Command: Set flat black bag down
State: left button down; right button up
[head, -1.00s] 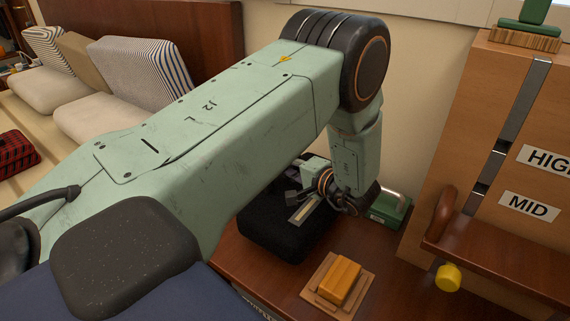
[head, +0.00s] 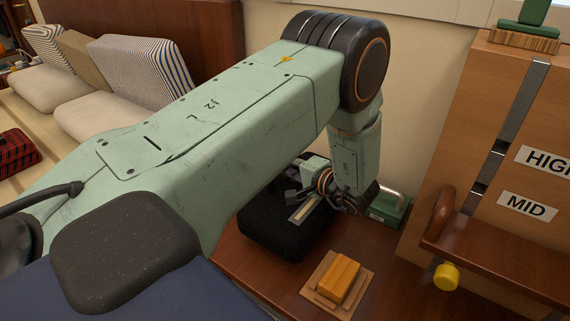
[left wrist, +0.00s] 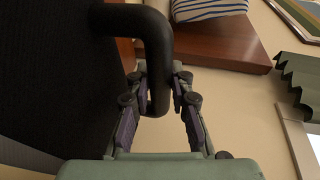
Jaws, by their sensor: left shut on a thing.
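The black bag (head: 285,228) lies flat at the wooden surface in the head view, partly hidden behind my left arm. I cannot tell whether its whole underside touches the wood. My left gripper (head: 293,188) is over the bag's far part. In the left wrist view my left gripper (left wrist: 161,95) is shut on the bag's black tubular handle (left wrist: 153,32), which passes between its fingers. The bag's dark side (left wrist: 45,75) fills the left of that view. My right gripper is not in view.
On the wooden surface (head: 245,262), an orange block on a tan base (head: 338,282) lies just right of the bag. A green object with a metal handle (head: 390,210) stands behind. A wooden panel labelled HIGH and MID (head: 460,150) rises at the right.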

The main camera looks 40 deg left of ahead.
aim_at(285, 180)
pick_arm(q)
jog(key=shift+r+p, duration=0.1)
jog(key=shift+p, duration=0.25)
dwell(0.6)
jog(key=shift+f+b, duration=0.75)
jog(key=shift+f, duration=0.85)
jog(key=c, duration=1.2)
grip_release()
jog(key=shift+o, duration=0.4)
jog(key=shift+f, duration=0.1)
jog(key=v, duration=0.7)
jog(key=shift+d, duration=0.1)
notch_tip(285, 180, up, 7)
jog(key=p, duration=0.7)
jog(key=shift+d, duration=0.15)
